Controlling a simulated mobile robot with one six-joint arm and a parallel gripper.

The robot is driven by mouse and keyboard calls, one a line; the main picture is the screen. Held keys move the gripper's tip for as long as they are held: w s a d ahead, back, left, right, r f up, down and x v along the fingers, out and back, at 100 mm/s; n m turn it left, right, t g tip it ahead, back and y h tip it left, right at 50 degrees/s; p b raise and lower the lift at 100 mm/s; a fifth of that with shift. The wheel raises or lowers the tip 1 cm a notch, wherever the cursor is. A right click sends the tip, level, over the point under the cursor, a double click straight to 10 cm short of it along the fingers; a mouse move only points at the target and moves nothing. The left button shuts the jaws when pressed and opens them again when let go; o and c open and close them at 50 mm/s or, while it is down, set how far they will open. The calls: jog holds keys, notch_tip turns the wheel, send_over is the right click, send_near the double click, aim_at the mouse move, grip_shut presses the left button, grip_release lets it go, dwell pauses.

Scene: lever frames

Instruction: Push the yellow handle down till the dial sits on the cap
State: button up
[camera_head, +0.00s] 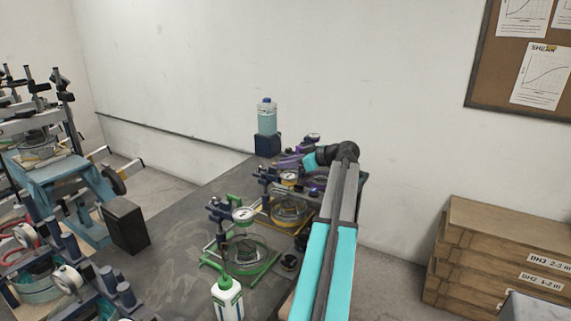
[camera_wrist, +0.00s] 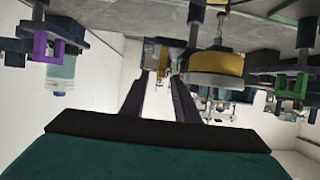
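The lever frame with the yellow ring (camera_head: 287,213) stands on the dark table, between a green frame in front and a purple one behind. Its dial (camera_head: 289,178) shows small near the top; I cannot tell the gap to the cap. In the wrist view, which is upside down, the yellow ring (camera_wrist: 215,66) is right of centre. A small yellow piece (camera_wrist: 163,58), perhaps the handle, lies just beyond my fingertips. My gripper (camera_wrist: 164,76) has two dark fingers apart with nothing clearly held between them. In the head view my wrist hides the fingers.
The green frame (camera_head: 244,256) and the purple frame (camera_head: 292,160) stand close on either side. A white-green bottle (camera_head: 227,299) is at the table's front. A blue bottle (camera_head: 267,118) stands at the back. Crates (camera_head: 500,245) are on the floor at right.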

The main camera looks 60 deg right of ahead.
grip_shut()
jog(key=shift+s+f+b, duration=0.1)
jog(key=shift+f+b, duration=1.9)
jog(key=shift+f, duration=0.5)
grip_release()
jog(key=shift+f, duration=0.1)
jog(key=b+v, duration=0.2)
jog(key=v, duration=1.1)
jog(key=shift+s+r, duration=0.25)
jog(key=shift+r, duration=0.05)
